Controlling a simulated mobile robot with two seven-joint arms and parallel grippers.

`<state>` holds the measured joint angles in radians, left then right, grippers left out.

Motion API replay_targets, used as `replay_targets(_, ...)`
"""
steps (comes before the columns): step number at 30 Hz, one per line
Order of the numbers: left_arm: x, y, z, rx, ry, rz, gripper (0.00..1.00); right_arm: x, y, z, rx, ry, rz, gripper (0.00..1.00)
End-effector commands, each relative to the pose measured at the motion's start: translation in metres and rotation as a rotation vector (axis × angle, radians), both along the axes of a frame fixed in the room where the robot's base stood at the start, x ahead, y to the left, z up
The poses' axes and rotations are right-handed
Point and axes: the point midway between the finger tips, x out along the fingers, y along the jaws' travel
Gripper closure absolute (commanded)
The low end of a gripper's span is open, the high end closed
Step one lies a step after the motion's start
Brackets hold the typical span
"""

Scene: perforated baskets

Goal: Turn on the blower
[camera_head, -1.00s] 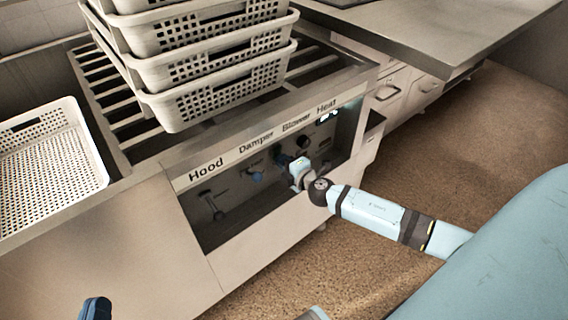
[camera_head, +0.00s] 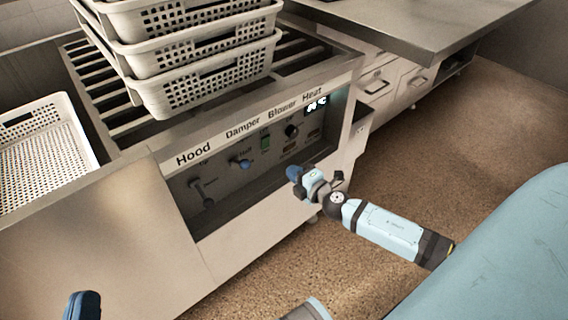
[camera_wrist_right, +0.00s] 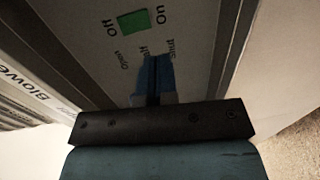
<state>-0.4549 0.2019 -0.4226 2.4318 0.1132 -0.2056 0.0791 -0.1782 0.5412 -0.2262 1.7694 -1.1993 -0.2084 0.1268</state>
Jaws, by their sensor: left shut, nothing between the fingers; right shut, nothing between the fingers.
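The control panel (camera_head: 225,178) has the labels Hood, Damper, Blower and Heat above it. Under Blower is a small green switch (camera_head: 265,142), fully uncovered. It also shows in the right wrist view as a green rectangle (camera_wrist_right: 135,22) between the words Off and On; which way it is tipped I cannot tell. My right gripper (camera_head: 292,173) is shut and empty, below and a little right of the switch, apart from it. In the wrist view its blue fingers (camera_wrist_right: 153,75) point towards the panel. My left gripper (camera_head: 84,304) is shut at the bottom left, far from the panel.
A black knob (camera_head: 291,131) and a lit display (camera_head: 317,104) are right of the switch. A blue damper knob (camera_head: 241,163) and a hood handle (camera_head: 204,193) are left. Stacked perforated baskets (camera_head: 205,88) stand above the panel. Open floor lies to the right.

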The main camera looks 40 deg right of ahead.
Motion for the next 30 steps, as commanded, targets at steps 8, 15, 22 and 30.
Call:
replay_targets(8,0.001,-0.001,-0.009,0.012,0.022,-0.006,1.0,-0.033,-0.003,-0.005,0.001,0.0,-0.001,1.0)
replay_targets(15,0.001,-0.001,-0.009,0.014,0.027,-0.007,1.0,-0.037,-0.004,-0.004,-0.001,0.0,-0.001,1.0)
replay_targets(22,0.001,-0.001,-0.009,0.014,0.027,-0.007,1.0,-0.037,-0.003,-0.004,-0.001,0.0,-0.001,1.0)
replay_targets(30,0.001,-0.001,-0.009,0.014,0.027,-0.007,1.0,-0.038,0.002,-0.003,0.024,0.001,0.003,1.0)
